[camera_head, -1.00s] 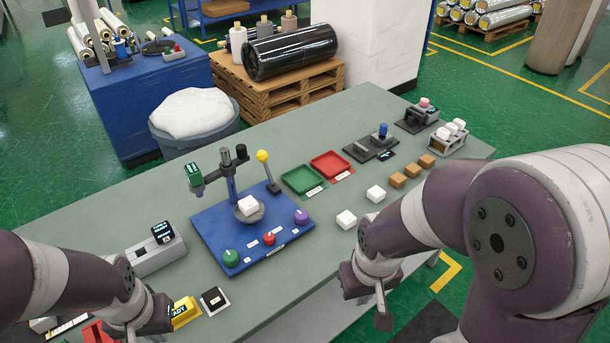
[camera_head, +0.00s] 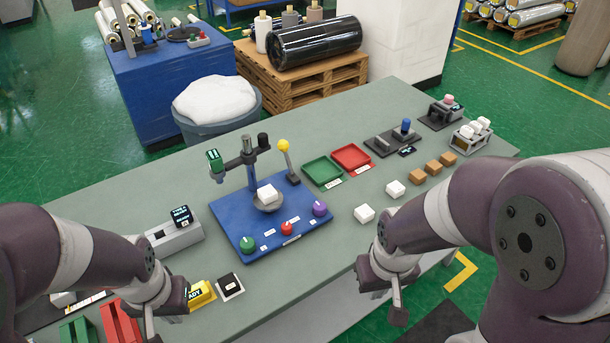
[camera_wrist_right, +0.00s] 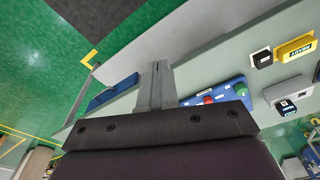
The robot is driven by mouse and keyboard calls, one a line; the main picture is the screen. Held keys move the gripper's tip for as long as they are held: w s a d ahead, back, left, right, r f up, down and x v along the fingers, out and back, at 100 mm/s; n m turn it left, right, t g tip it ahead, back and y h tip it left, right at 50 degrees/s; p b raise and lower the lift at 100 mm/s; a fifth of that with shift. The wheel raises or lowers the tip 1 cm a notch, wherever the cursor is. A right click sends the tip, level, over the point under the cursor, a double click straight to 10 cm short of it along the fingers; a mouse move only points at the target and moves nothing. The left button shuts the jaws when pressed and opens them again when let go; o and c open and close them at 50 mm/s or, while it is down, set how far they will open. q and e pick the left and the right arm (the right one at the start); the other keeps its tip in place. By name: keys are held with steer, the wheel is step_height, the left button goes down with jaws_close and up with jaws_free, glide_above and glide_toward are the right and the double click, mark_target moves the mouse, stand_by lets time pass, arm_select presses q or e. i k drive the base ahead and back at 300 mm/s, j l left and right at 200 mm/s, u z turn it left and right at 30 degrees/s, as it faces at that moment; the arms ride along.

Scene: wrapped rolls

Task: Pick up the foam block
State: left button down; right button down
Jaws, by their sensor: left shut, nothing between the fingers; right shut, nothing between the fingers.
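White foam-like blocks lie on the grey-green table: one near the front edge (camera_head: 364,214), one just behind it (camera_head: 396,189). A third white block (camera_head: 267,194) sits on the round pan of the blue test stand (camera_head: 258,241). I cannot tell which is the foam block. My left gripper (camera_head: 150,326) is shut and empty at the front left. My right gripper (camera_head: 397,302) is shut and empty, pointing down beyond the table's front edge, apart from the blocks. Its closed fingers also show in the right wrist view (camera_wrist_right: 156,84).
Several brown blocks (camera_head: 433,167) lie right of the white ones. A green tray (camera_head: 322,171) and a red tray (camera_head: 352,157) lie behind. A yellow box (camera_head: 201,294) and a black-topped pad (camera_head: 230,286) are near my left gripper. The table's middle is mostly clear.

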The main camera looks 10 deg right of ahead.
mark_target(267, 194)
steer(key=i+l+u, duration=0.15)
steer(key=u, duration=0.3)
steer(key=i+l+u, duration=0.15)
steer(key=l+u, duration=0.6)
steer(key=u, duration=0.15)
steer(key=i, duration=0.05)
